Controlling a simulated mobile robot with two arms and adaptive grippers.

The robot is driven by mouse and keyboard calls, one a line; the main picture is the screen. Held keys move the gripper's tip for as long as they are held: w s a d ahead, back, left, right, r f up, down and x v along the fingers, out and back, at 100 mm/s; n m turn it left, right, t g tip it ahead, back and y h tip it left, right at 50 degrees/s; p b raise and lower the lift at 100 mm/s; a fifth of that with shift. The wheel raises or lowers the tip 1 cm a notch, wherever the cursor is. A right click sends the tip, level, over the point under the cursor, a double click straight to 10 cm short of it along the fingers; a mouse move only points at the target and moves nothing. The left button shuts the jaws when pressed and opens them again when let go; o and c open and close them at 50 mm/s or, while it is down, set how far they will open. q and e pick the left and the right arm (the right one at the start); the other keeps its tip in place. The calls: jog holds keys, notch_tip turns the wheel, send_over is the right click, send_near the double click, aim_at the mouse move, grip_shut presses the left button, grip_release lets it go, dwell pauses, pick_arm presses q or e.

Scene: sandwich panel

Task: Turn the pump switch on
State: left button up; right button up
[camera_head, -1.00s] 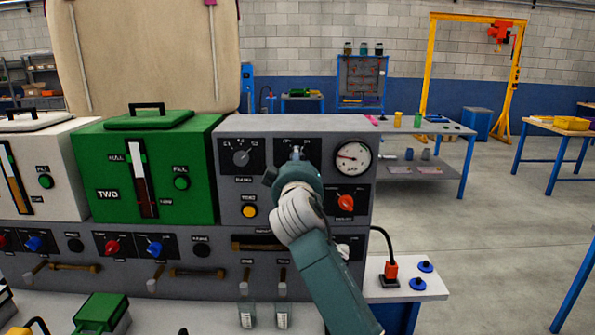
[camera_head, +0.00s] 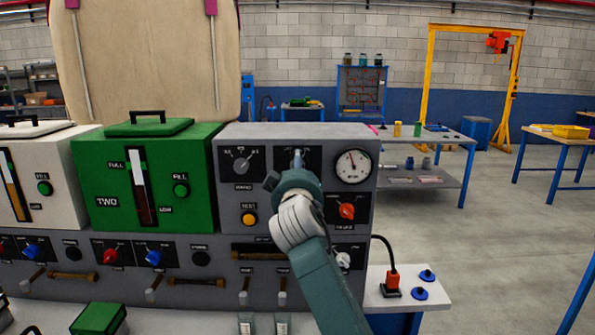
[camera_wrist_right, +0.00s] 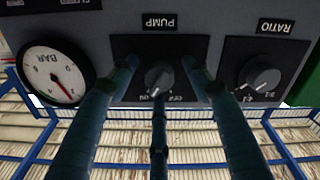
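The pump switch is a grey knob (camera_wrist_right: 158,78) on a black plate (camera_wrist_right: 202,48) marked PUMP, upside down in the right wrist view. The small lettering around it is not readable. My right gripper (camera_wrist_right: 160,66) is open, with fingers on both sides of the knob and a thinner middle finger below it in that view. Gaps show between the side fingers and the knob. In the head view my right gripper (camera_head: 290,178) covers most of the pump plate (camera_head: 313,157). My left gripper is out of view.
A round pressure gauge (camera_head: 353,167) sits right of the pump plate, with a red-orange knob (camera_head: 347,211) below it. The ratio knob (camera_head: 242,164) is to the left, above a yellow button (camera_head: 249,219). A green tank (camera_head: 187,214) stands farther left.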

jog(key=s, duration=0.7)
jog(key=shift+s, duration=0.25)
jog(key=shift+f, duration=0.1)
